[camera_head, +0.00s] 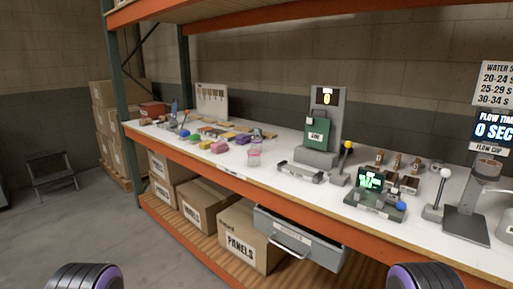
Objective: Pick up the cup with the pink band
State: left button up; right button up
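A small clear cup with a pink band (254,158) stands upright on the white shelf top, near its front edge and a little left of the picture's middle. The band circles its upper part. Nothing is seen touching it. Only a rounded dark part with a purple ring from each of my arms shows, at the bottom left and bottom right. Neither gripper's fingers are in view, and both arm parts are well short of the cup.
Coloured blocks (219,147) lie left of the cup. A grey tray (300,172) and a stand with a green box (317,133) are to its right. Below, a grey drawer (300,238) juts out from the orange shelf edge (205,165). Open floor lies at left.

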aim_at(253, 154)
jog(key=u, duration=1.25)
jog(key=i, duration=0.9)
jog(key=z, duration=2.25)
